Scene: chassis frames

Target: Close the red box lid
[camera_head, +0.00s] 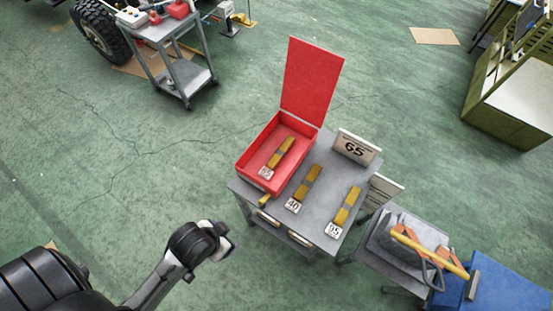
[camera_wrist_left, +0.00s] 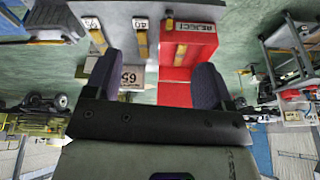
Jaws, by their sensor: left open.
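The red box (camera_head: 254,184) sits on the left part of a grey cart top. Its red lid (camera_head: 312,80) stands open, raised at the box's far side. A yellow and grey strip (camera_head: 282,152) and a white tag lie inside the box. My left gripper (camera_head: 229,246) is in front of the cart, to the lower left of the box and apart from it. In the left wrist view its two dark fingers (camera_wrist_left: 155,80) are spread with nothing between them. The box also shows there, upside down, with a REJECT label (camera_wrist_left: 195,27). My right gripper is not in view.
The grey cart (camera_head: 318,200) also bears more yellow strips with number tags and a sign marked 65 (camera_head: 356,148). A second cart with tools (camera_head: 420,250) and a blue surface (camera_head: 500,290) stand at the lower right. The floor left of the box is clear.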

